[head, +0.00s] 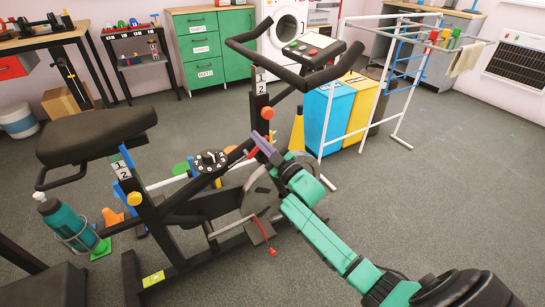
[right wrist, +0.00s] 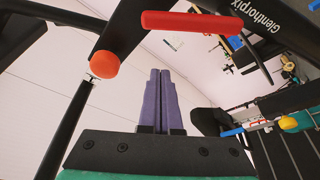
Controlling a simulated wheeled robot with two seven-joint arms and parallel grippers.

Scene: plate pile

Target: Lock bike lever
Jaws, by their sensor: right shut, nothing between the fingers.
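The exercise bike (head: 165,205) stands in the middle of the head view, with its seat at left and handlebars at the top. In the right wrist view a red bar-shaped lever (right wrist: 190,22) crosses above my fingers, beside the black frame. A round orange-red knob (right wrist: 104,64) sits at its left; a red knob also shows on the front post (head: 267,113) in the head view. My right gripper (head: 263,143), with purple fingers, is shut and empty beside the front post. Its fingertips (right wrist: 160,72) appear below the lever and apart from it. My left gripper is out of view.
A blue bin (head: 328,118) and a yellow bin stand behind the bike, near a white drying rack (head: 398,70). A green cabinet (head: 237,45) and a washing machine (head: 287,28) line the back. A bottle (head: 65,222) hangs behind the seat.

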